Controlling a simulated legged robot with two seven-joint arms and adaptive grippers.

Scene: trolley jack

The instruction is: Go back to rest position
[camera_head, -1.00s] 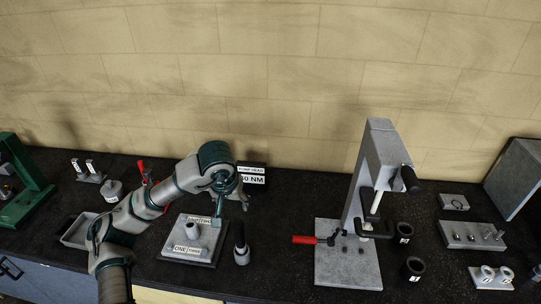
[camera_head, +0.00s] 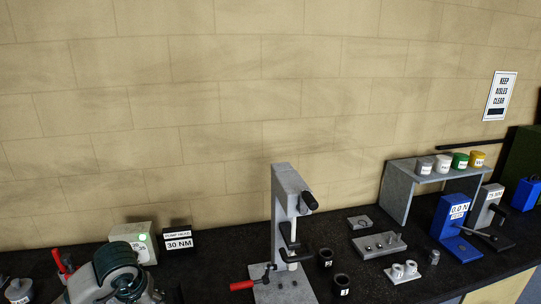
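My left arm (camera_head: 112,272) shows at the bottom left, a grey and dark teal wrist part cut off by the lower picture edge. Its gripper fingers are not clearly visible, so I cannot tell whether they are open or shut. My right arm and gripper are not in view.
Behind my arm are a box with a green light (camera_head: 141,238) and a "30 NM" sign (camera_head: 179,241). Right of the press are black cups (camera_head: 342,284), a grey block with pins (camera_head: 379,246), a grey shelf (camera_head: 399,190) with several coloured cups, and a blue gauge (camera_head: 456,230).

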